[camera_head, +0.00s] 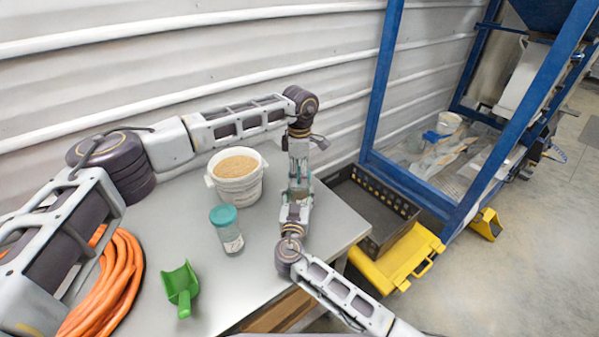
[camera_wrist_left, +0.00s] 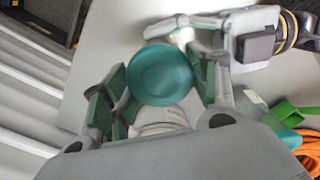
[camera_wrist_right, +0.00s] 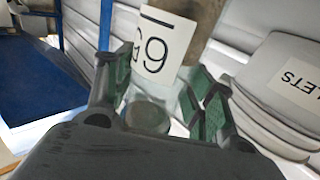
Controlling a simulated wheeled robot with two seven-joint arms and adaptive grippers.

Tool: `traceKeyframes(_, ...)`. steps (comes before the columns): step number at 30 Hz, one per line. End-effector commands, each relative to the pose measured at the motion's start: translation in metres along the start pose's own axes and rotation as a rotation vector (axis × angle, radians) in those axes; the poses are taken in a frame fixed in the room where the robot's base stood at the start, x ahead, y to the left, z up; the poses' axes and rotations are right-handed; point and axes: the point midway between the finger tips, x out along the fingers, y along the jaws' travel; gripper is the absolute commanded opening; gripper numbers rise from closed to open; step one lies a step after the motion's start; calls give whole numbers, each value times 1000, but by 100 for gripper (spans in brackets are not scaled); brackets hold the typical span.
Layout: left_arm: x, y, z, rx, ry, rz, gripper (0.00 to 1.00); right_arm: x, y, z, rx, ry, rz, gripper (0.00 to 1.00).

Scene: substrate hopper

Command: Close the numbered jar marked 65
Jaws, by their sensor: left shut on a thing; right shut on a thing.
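A jar with a white number label (camera_wrist_right: 162,48) is between the fingers of my right gripper (camera_wrist_right: 163,85). The label appears upside down in the right wrist view; a 6 is clear, the other digit is partly hidden. My right gripper (camera_head: 296,198) is shut on this jar above the table. My left gripper (camera_wrist_left: 158,85) is shut on a round teal lid (camera_wrist_left: 160,72). In the head view the left gripper (camera_head: 299,168) points down and meets the right one; the fingers hide most of the jar. I cannot tell whether the lid is seated on its rim.
A second jar with a teal lid (camera_head: 226,226) stands on the table (camera_head: 190,250). A white tub of pellets (camera_head: 237,175), a green scoop (camera_head: 181,287) and an orange hose (camera_head: 105,285) are also there. A black crate (camera_head: 372,212) and the blue hopper frame (camera_head: 440,195) stand right.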

Motion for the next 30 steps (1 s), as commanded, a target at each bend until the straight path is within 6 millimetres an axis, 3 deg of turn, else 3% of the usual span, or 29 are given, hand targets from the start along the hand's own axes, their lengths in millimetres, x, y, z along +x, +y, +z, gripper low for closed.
traceKeyframes(6, 0, 1, -1, -4, 1, 2, 81, 0, 0, 0, 0, 1, 1, 0)
traceKeyframes(17, -2, 0, 0, -4, 0, 1, 81, 0, 0, 0, 0, 1, 0, 0)
traceKeyframes(30, -37, 1, 0, -4, -1, 2, 81, 0, 0, 0, 0, 1, 0, 0)
